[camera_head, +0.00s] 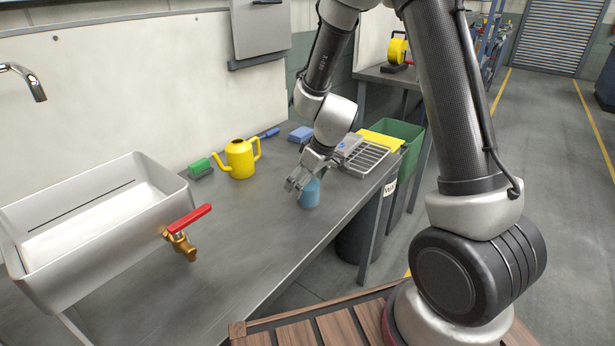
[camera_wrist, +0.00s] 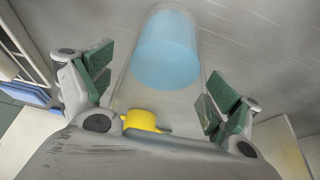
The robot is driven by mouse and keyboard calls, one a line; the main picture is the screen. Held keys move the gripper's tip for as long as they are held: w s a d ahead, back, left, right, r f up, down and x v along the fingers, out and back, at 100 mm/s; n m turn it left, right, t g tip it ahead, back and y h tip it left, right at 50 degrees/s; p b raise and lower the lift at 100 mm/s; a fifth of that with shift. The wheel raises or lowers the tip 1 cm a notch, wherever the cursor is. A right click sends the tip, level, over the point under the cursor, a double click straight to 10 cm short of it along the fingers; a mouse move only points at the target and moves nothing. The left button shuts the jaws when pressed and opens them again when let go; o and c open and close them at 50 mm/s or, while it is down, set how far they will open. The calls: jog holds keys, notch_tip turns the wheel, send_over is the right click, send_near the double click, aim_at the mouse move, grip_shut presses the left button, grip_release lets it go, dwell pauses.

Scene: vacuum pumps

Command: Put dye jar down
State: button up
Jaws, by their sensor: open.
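The dye jar (camera_head: 309,193) is a small clear jar with blue dye in it. In the head view it appears to stand upright on the grey workbench (camera_head: 262,225), near the front edge. My gripper (camera_head: 297,184) is at the jar's upper left, partly covering its top. In the wrist view the jar (camera_wrist: 165,55) lies between my gripper's (camera_wrist: 162,80) two green-padded fingers. The fingers are spread, with visible gaps on both sides of the jar.
A wire rack (camera_head: 366,160) is to the right of the jar. The bench between basin and jar is clear.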

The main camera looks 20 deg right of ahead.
jog(key=v, duration=1.1)
jog(key=shift+r, duration=0.4)
jog(key=shift+s, duration=0.1)
grip_shut()
dwell(0.6)
dwell(0.3)
